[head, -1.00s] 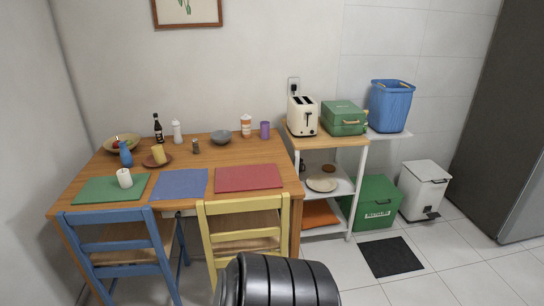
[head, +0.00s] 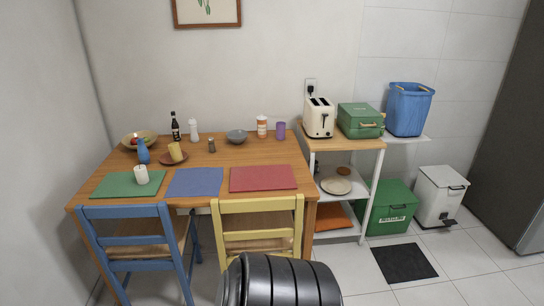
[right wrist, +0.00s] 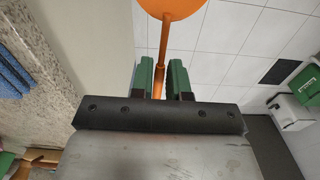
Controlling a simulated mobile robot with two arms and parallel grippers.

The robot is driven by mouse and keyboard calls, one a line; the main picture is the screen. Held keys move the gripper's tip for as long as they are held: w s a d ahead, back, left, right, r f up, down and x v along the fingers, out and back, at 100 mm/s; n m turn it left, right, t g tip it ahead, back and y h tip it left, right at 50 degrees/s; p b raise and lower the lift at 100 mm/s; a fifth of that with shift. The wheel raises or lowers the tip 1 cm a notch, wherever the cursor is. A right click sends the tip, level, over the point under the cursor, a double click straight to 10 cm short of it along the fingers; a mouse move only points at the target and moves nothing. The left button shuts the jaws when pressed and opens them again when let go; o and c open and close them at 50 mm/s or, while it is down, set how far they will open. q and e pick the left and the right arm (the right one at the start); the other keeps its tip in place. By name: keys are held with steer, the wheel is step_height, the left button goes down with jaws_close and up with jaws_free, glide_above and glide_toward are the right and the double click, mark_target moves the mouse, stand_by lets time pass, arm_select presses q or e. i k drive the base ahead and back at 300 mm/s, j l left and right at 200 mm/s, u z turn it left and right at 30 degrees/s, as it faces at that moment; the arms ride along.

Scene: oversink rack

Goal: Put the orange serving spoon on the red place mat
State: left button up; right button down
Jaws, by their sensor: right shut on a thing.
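The red place mat (head: 263,178) lies flat at the right front of the wooden table in the head view, with nothing on it. The orange serving spoon (right wrist: 163,45) is in the right wrist view, its round orange end at the top edge. My right gripper (right wrist: 160,80) is shut on its thin handle between two green fingers. The spoon is held out over tiled floor, away from the mat. The right gripper and spoon do not show in the head view. My left gripper is in neither view.
A yellow chair (head: 257,222) and a blue chair (head: 130,250) stand at the table's front. A blue mat (head: 195,182) and a green mat (head: 115,186) lie left of the red one. A grey bowl (head: 237,137) and purple cup (head: 281,130) stand behind it.

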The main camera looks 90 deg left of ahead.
mark_target(263, 185)
steer(key=j+u, duration=0.2)
steer(key=u, duration=0.25)
steer(key=k+j+u, duration=0.1)
steer(key=j+u, duration=0.15)
steer(key=u, duration=0.2)
steer(key=j+u, duration=0.25)
steer(key=u, duration=0.25)
steer(key=j+u, duration=0.2)
steer(key=u, duration=0.25)
steer(key=i+j+u, duration=0.1)
steer(key=j, duration=0.4)
steer(key=i+j+u, duration=0.1)
steer(key=i+j, duration=0.2)
steer(key=j, duration=0.15)
steer(key=i+j+u, duration=0.15)
steer(key=j, duration=0.3)
steer(key=i+j+u, duration=0.1)
steer(key=i+j, duration=0.2)
steer(key=i+j+u, duration=0.1)
steer(key=i+j, duration=0.2)
steer(key=j, duration=0.2)
